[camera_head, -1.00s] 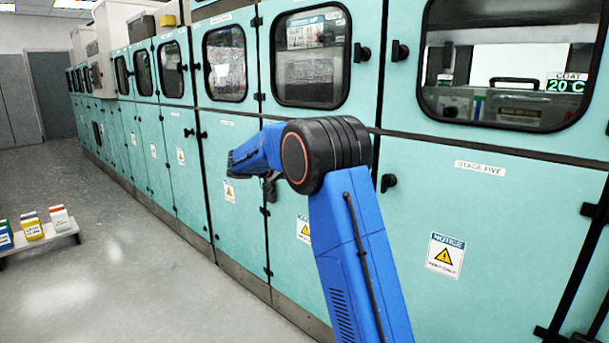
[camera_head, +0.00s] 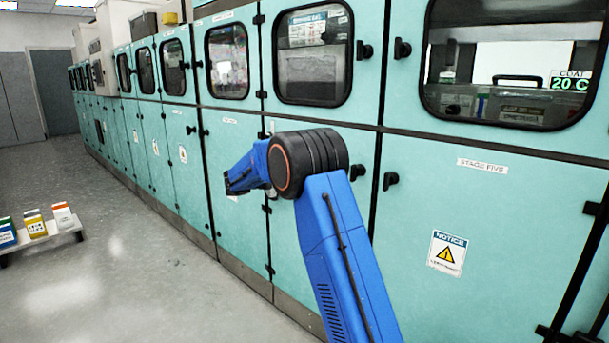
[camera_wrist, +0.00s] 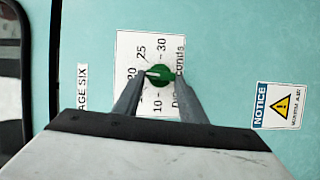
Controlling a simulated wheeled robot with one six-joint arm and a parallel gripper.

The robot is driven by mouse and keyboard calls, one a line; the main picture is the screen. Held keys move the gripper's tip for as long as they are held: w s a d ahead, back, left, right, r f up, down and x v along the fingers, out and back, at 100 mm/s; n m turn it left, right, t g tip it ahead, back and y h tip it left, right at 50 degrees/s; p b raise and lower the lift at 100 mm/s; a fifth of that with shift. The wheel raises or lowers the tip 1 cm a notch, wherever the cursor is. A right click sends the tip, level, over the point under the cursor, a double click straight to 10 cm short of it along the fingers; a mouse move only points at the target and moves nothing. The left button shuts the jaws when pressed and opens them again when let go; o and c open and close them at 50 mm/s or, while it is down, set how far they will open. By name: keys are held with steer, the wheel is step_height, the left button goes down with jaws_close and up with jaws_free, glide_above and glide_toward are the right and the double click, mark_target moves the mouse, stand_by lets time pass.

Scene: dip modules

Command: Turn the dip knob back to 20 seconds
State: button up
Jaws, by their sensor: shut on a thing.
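The green dip knob (camera_wrist: 160,76) sits on a white dial plate (camera_wrist: 124,45) in the wrist view. The plate is turned sideways, with 10, 20, 25 and 30 legible around the knob and "Dip seconds" partly covered. The knob's white pointer mark aims left in this view, roughly toward the 20. My gripper (camera_wrist: 160,79) is shut on the knob, one finger on each side. The left finger hides part of the scale. In the head view my gripper (camera_head: 233,182) is against the teal cabinet row, and the knob is hidden there.
In the wrist view a "Stage Six" label (camera_wrist: 82,88) is left of the dial and a notice sticker (camera_wrist: 277,105) is right. The head view shows teal cabinets with windows and dark latches (camera_head: 390,180). A low shelf with cartons (camera_head: 60,217) stands left; open floor lies between.

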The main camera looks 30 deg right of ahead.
steer(key=shift+n, duration=0.4)
steer(key=o, duration=1.1)
steer(key=shift+a, duration=0.1)
steer(key=a, duration=1.7)
steer(key=shift+w+a+f, duration=0.1)
steer(key=shift+w+a, duration=0.05)
steer(key=shift+w, duration=0.25)
